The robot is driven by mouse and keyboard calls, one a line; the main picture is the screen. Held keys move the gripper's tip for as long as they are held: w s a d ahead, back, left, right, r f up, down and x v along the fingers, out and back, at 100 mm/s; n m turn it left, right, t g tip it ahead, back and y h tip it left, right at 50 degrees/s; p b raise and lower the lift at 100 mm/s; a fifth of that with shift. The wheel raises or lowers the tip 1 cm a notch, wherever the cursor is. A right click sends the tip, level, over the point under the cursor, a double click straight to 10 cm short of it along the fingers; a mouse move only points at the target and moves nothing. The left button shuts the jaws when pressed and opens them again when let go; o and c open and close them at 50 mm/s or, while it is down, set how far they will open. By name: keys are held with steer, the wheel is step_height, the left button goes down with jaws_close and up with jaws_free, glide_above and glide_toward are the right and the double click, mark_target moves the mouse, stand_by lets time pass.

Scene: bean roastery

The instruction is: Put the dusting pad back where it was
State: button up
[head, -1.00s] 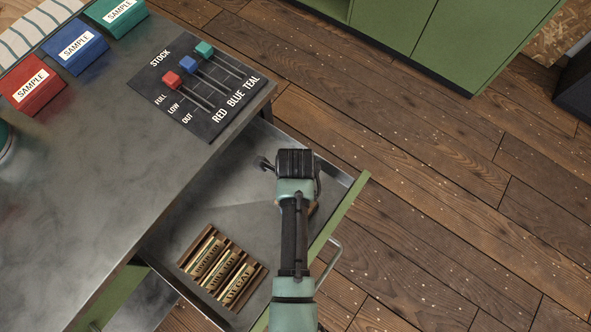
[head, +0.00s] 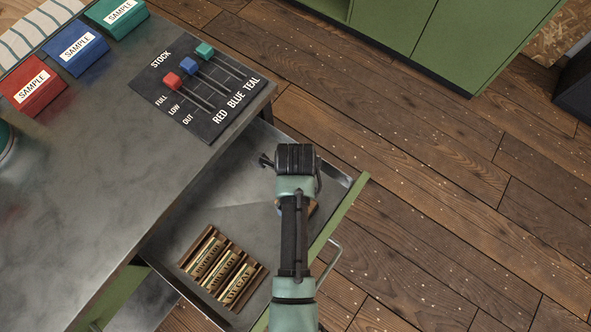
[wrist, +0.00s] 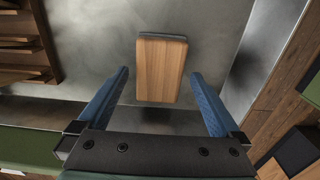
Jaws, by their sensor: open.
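The dusting pad (wrist: 160,68) is a wood-backed block with a grey edge strip. It lies on the metal floor of the open drawer (head: 230,195). In the wrist view my gripper (wrist: 160,75) is open, its two blue fingers apart on either side of the pad's near part. The pad is between the fingers in the picture; I see a gap on both sides and no contact. In the head view my arm covers most of the pad, and only a small brown edge (head: 312,208) shows beside it.
A wooden rack of brass label plates (head: 223,268) lies in the drawer's near part. The drawer's green front (head: 340,215) has a handle. On the counter are the stock slider board (head: 200,88) and red, blue and teal sample boxes (head: 75,47).

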steer(key=w+r+n+t, duration=0.4)
steer(key=w+r+t, duration=0.15)
steer(key=r, duration=0.95)
steer(key=w+r+n+t, duration=0.45)
steer(key=w+r, duration=0.25)
steer(key=r, duration=0.7)
steer(key=w+r+n+t, duration=0.5)
steer(key=w+r, duration=0.1)
steer(key=r, duration=0.9)
steer(key=s+r+n+t, duration=0.4)
steer(key=s+r, duration=0.1)
steer(key=r, duration=0.5)
steer(key=s+r+n+t, duration=0.3)
steer(key=s+r+t, duration=0.1)
steer(key=r, duration=0.7)
steer(key=s+r+n+t, duration=0.4)
steer(key=s+r, duration=0.1)
steer(key=r, duration=0.6)
steer(key=shift+s+n+p, duration=0.3)
steer(key=shift+n+p, duration=0.05)
steer(key=shift+p, duration=0.1)
